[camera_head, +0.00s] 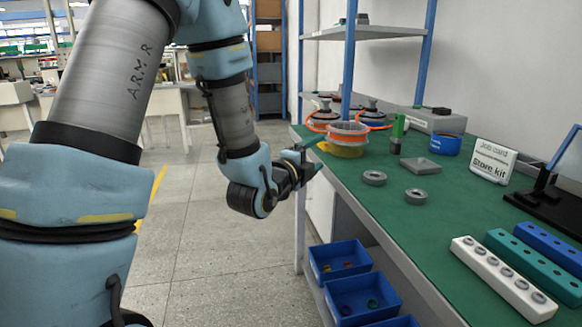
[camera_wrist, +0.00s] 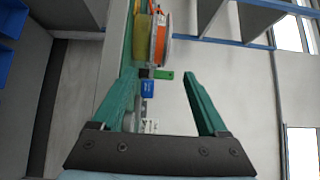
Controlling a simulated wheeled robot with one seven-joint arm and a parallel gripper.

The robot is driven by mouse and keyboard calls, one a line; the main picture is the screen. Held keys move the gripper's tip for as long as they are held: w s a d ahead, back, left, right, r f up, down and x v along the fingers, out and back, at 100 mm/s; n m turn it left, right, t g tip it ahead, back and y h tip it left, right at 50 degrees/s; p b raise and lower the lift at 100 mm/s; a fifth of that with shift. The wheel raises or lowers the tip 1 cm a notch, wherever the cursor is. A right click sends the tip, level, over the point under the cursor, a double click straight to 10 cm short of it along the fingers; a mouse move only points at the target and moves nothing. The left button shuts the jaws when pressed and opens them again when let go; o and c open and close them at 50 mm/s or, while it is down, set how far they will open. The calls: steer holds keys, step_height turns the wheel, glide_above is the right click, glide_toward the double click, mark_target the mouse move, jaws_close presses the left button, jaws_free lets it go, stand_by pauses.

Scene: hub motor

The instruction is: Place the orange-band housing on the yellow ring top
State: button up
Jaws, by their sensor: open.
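The orange-band housing (camera_head: 348,128), a pale drum with an orange rim, sits on top of the yellow ring (camera_head: 345,149) at the far left part of the green bench. The wrist view, turned sideways, shows the housing (camera_wrist: 160,40) against the yellow ring (camera_wrist: 142,36), with no clear gap between them. My gripper (camera_head: 312,160) is in front and left of the stack at the bench's left edge. In the wrist view its fingers (camera_wrist: 160,76) are apart with nothing between them, and the stack is beyond the fingertips.
Dark-knobbed parts with orange rims (camera_head: 324,114) stand behind the stack. A green-handled tool (camera_head: 397,131), a blue round container (camera_head: 447,144) and grey rings (camera_head: 374,177) are to its right. Blue bins (camera_head: 340,259) stand below the bench. Shelf posts rise behind.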

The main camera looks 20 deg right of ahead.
steer(key=w+a+f+n+g+y, duration=0.1)
steer(key=w+a+f+n+y, duration=0.3)
steer(key=a+n, duration=0.45)
steer(key=w+a+f+n+g+y, duration=0.1)
steer(key=a+f+n+y, duration=0.4)
steer(key=a, duration=0.6)
steer(key=s+a+f+n+g+y, duration=0.1)
steer(key=s+a+n+g+y, duration=0.4)
steer(key=s+a+n, duration=0.7)
steer(key=a+n+g, duration=0.2)
steer(key=a, duration=0.2)
steer(key=shift+s+f, duration=0.15)
steer(key=shift+s, duration=0.2)
step_height(320, 180, up, 18)
steer(key=p, duration=1.8)
